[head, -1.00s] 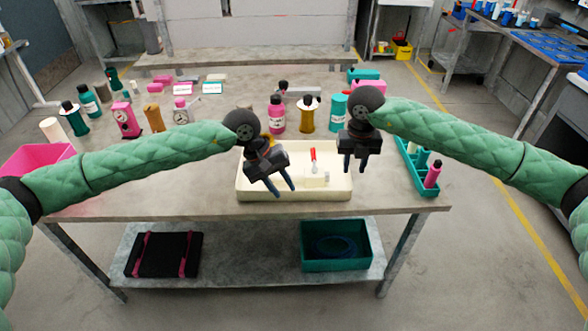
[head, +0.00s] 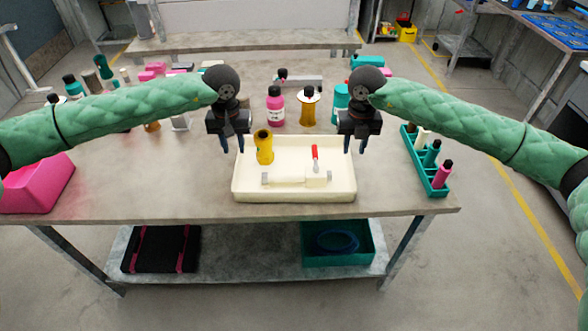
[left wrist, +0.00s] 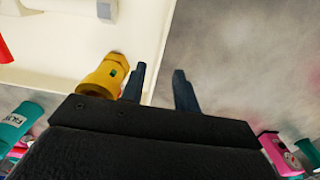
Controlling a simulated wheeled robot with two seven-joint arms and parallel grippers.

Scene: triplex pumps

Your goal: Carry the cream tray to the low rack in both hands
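The cream tray (head: 294,196) lies on the grey table near its front edge. It holds a yellow fitting (head: 264,147), a red-handled tool (head: 315,158) and a cream block. My left gripper (head: 232,146) is open and empty over the tray's left back corner. In the left wrist view its two fingers (left wrist: 158,88) appear on either side of the tray's rim (left wrist: 160,45), with the yellow fitting (left wrist: 102,76) beside one finger. My right gripper (head: 355,146) is open and empty, pointing down by the tray's right back corner. Neither visibly touches the tray.
A low grey rack (head: 240,42) stands behind the table. Bottles, including a pink one (head: 276,108), stand behind the tray. A teal holder (head: 437,190) is to its right and a pink bin (head: 38,185) far left. Table beside the tray is clear.

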